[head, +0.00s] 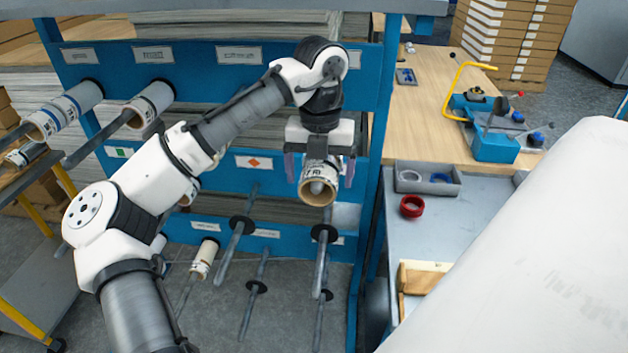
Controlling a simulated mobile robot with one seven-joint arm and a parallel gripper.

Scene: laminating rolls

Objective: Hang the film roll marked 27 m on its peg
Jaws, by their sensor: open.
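A film roll (318,172) with a brown cardboard core and a white label faces me at the blue rack. Dark print ending in what looks like "7 m" shows on it; the full marking is partly hidden. A grey rounded end shows inside its core, seemingly a peg tip. My gripper (320,172) is above the roll, with its two purple fingers apart, one on each side of it. The fingers look clear of the roll's sides. The roll's rear and any flange behind it are hidden by my gripper.
Bare pegs with black discs (324,233) stick out below and left of the roll. Other rolls (150,103) hang at the left. At the right stand a grey bench with a red ring (411,206), a tray (428,178) and a large white roll (530,250).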

